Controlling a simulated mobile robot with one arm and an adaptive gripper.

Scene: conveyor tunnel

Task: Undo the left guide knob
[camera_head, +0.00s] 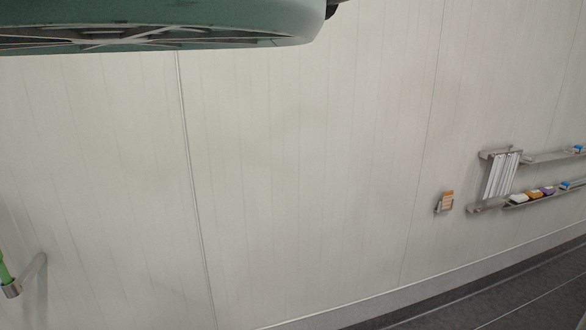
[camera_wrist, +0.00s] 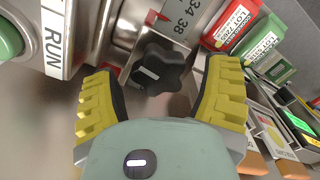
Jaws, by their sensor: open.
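A black lobed knob (camera_wrist: 160,68) with a pale mark on its face shows in the wrist view, on a shiny metal block. Nothing visible tells whether it is the left or the right guide knob. My gripper (camera_wrist: 164,72) is open, with one yellow ridged finger on each side of the knob. I see a gap between the knob and each finger, and the gripper holds nothing. A scale plate (camera_wrist: 183,18) reading 34 and 38, with a red pointer beside it, is just above the knob. The head view shows neither the knob nor my fingers.
In the wrist view, a RUN label (camera_wrist: 54,40) and a green button (camera_wrist: 8,38) are at left. A red box (camera_wrist: 232,24) and a green box (camera_wrist: 263,40) stand at right. The head view shows a pale wall (camera_head: 300,160) and wall shelves (camera_head: 540,196).

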